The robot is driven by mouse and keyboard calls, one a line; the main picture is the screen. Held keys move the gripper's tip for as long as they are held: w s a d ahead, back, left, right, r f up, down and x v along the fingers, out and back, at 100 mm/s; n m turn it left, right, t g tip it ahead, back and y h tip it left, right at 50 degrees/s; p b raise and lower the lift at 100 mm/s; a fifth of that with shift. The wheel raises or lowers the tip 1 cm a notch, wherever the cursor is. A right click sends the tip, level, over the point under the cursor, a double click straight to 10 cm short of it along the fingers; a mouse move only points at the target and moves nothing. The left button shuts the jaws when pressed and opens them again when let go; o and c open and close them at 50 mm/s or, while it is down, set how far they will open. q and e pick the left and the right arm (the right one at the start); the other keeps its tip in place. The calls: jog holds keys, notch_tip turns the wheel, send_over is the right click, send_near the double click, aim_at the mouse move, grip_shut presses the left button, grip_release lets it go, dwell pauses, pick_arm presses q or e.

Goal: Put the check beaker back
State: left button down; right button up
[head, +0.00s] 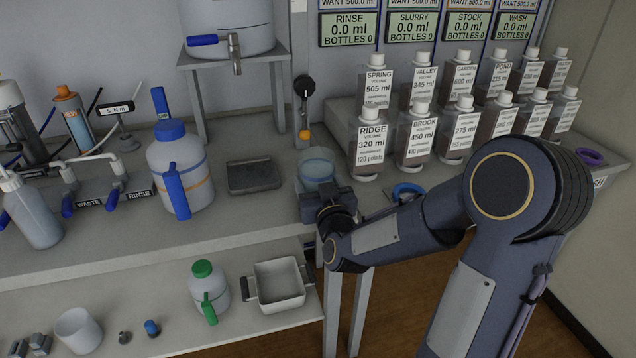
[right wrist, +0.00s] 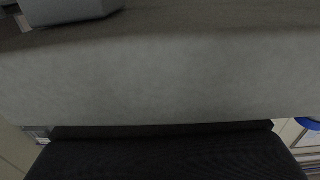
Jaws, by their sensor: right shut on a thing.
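A clear, blue-tinted beaker (head: 318,163) stands upright at the bench's front edge, in the middle of the head view. I take it to be the check beaker; no label is legible on it. My right gripper (head: 328,200) is at its near side, shut on it, and covers its lower front. The fingertips and the beaker's base are hidden, so I cannot tell whether it rests on the bench or is slightly raised. In the right wrist view a broad pale grey band fills the middle above a dark gripper part. My left gripper is not in view.
A flat dark grey plate (head: 254,176) lies left of the beaker. A blue-handled jug (head: 180,170) stands farther left. Several labelled bottles (head: 371,146) stand at the right behind my arm. A blue ring (head: 408,190) lies right of the gripper. A lower shelf holds a white tray (head: 279,285).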

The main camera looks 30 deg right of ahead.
jog(key=shift+f, duration=0.1)
jog(key=o, duration=1.2)
jog(key=shift+c, duration=0.2)
jog(key=shift+r, duration=0.2)
jog(key=s+a+f+g+y, duration=0.2)
jog(key=s+a+g+y, duration=0.1)
jog(key=s, duration=0.6)
jog(key=s+a+f+n+g+y, duration=0.1)
jog(key=s+a+g+y, duration=0.2)
jog(key=s, duration=0.7)
jog(key=s+a+f+g+y, duration=0.2)
jog(key=s+a+g, duration=0.3)
jog(key=s, duration=0.5)
jog(key=shift+a+f+n+g+y, duration=0.25)
jog(key=shift+f+n+g+y, duration=0.05)
jog(key=shift+g+y, duration=0.1)
